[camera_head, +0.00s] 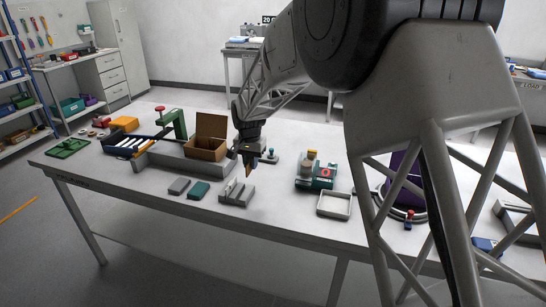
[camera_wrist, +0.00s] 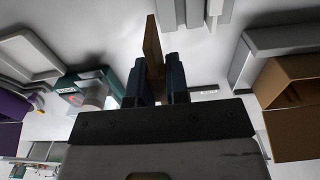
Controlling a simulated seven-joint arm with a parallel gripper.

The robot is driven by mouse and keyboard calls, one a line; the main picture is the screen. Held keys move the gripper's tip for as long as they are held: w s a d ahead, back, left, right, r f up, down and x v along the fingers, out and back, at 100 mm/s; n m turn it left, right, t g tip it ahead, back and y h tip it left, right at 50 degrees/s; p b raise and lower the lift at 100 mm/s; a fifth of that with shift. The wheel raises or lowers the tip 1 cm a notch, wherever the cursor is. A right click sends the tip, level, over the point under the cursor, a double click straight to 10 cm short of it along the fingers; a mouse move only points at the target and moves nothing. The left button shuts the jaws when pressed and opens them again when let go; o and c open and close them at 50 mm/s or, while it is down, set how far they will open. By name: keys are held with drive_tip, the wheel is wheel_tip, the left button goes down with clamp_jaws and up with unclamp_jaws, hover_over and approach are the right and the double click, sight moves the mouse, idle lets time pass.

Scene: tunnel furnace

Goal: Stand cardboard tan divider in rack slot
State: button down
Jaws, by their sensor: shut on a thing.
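My gripper (camera_head: 250,158) is shut on the cardboard tan divider (camera_head: 250,172) and holds it above the table, just behind and to the right of the rack. In the wrist view the divider (camera_wrist: 152,45) sticks out upright between the two dark fingers of my gripper (camera_wrist: 157,85). The grey slotted rack (camera_head: 236,193) stands near the table's front edge; part of it shows at the top of the wrist view (camera_wrist: 195,12). The divider appears apart from the rack. Its gripped part is hidden by the fingers.
A grey block (camera_head: 179,186) and a teal block (camera_head: 199,190) lie left of the rack. An open cardboard box (camera_head: 207,138) stands behind them. A green device (camera_head: 316,176) and white tray (camera_head: 334,206) are to the right. Table (camera_head: 285,210) between rack and tray is clear.

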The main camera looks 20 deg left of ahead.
sight(241, 186)
drive_tip(key=a, duration=0.1)
drive_tip(key=s+a, duration=0.2)
drive_tip(key=shift+s+a+f, duration=0.1)
drive_tip(key=shift+s+f, duration=0.1)
drive_tip(key=shift+f, duration=0.05)
drive_tip(key=shift+f, duration=0.25)
drive_tip(key=shift+f, duration=3.65)
drive_tip(key=shift+f, duration=0.55)
drive_tip(key=c, duration=0.7)
unclamp_jaws()
drive_tip(key=shift+r, duration=4.25)
